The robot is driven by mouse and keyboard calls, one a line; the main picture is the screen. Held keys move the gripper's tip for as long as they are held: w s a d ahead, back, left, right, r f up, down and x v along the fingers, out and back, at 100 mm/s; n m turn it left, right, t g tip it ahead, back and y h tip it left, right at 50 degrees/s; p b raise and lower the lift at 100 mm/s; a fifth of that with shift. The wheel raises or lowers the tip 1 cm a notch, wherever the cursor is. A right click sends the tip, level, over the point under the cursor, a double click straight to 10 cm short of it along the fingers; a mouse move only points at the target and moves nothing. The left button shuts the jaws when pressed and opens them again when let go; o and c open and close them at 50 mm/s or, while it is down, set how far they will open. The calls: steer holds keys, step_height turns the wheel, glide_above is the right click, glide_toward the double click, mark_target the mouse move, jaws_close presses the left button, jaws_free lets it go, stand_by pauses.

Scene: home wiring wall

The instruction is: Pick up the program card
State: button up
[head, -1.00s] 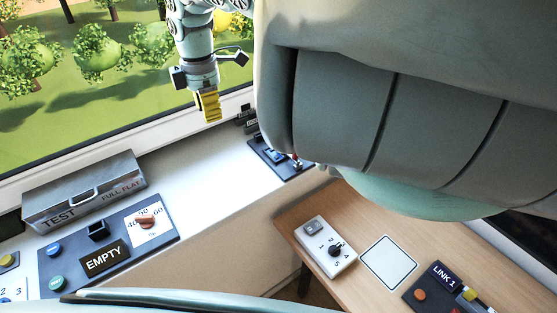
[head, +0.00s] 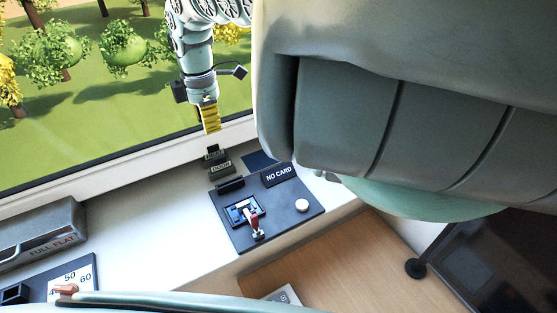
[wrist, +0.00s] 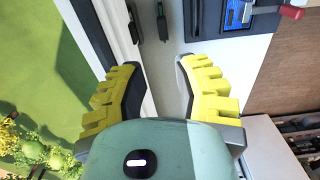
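My gripper (head: 210,118) hangs by the window, above and behind the sill, in the head view. In the wrist view its yellow fingers (wrist: 160,72) are spread apart with nothing between them. Small dark labelled pieces (head: 219,164), possibly program cards, stand on the sill just below and to the right of my gripper. Two show in the wrist view (wrist: 162,22), ahead of the fingertips and not touched. The lettering is too small to read surely. A dark panel (head: 283,220) with a "NO CARD" sign (head: 282,175), a blue slot unit and a red lever (head: 255,226) lies right of them.
A grey metal box (head: 42,235) and a dial panel (head: 72,274) stand on the sill at left. A dark blue flat patch (head: 257,159) lies behind the card panel. A wooden desk (head: 325,255) is below. White sill between box and panel is clear.

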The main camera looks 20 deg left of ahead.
mark_target(218, 157)
steer(key=f, duration=0.8)
steer(key=shift+s+p, duration=0.2)
steer(key=shift+p, duration=0.1)
steer(key=shift+w+d+f+p, duration=0.15)
steer(key=shift+f+p, duration=0.25)
steer(key=shift+f, duration=0.55)
steer(key=shift+d+f+p, duration=0.15)
steer(key=shift+f+p, duration=0.2)
steer(key=shift+f, duration=1.25)
steer(key=shift+w+f, duration=0.1)
steer(key=shift+f, duration=0.2)
jaws_close()
